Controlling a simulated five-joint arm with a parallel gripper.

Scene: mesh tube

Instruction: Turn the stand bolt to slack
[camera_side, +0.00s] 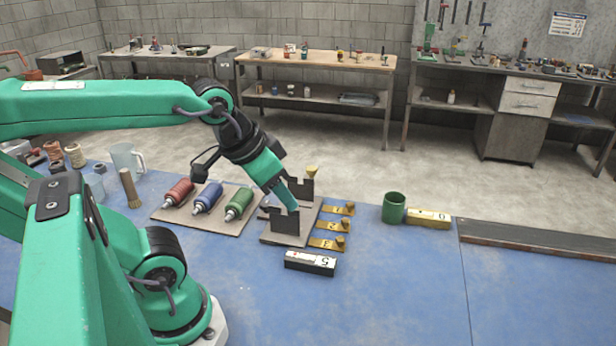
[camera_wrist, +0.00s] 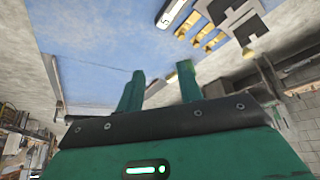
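The stand is a grey plate (camera_side: 268,237) with two dark notched uprights (camera_side: 286,221). A yellow bolt head (camera_side: 312,170) shows at the top of the far upright. My gripper (camera_side: 289,205) points down and right, its tip overlapping the stand between the uprights in the side view; contact cannot be told. In the wrist view my gripper (camera_wrist: 158,88) has two green fingers apart, with no object seen held between them. A small yellowish patch shows behind the right finger there; I cannot tell what it is. Part of the stand (camera_wrist: 248,30) shows at top right.
Three brass tags with knobs (camera_side: 327,225) lie right of the stand. A block marked 5 (camera_side: 310,263) lies in front. A green cup (camera_side: 394,208) and yellow block (camera_side: 428,217) stand farther right. Red, blue and green tubes lie on a board (camera_side: 170,217) at left. The right front table is clear.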

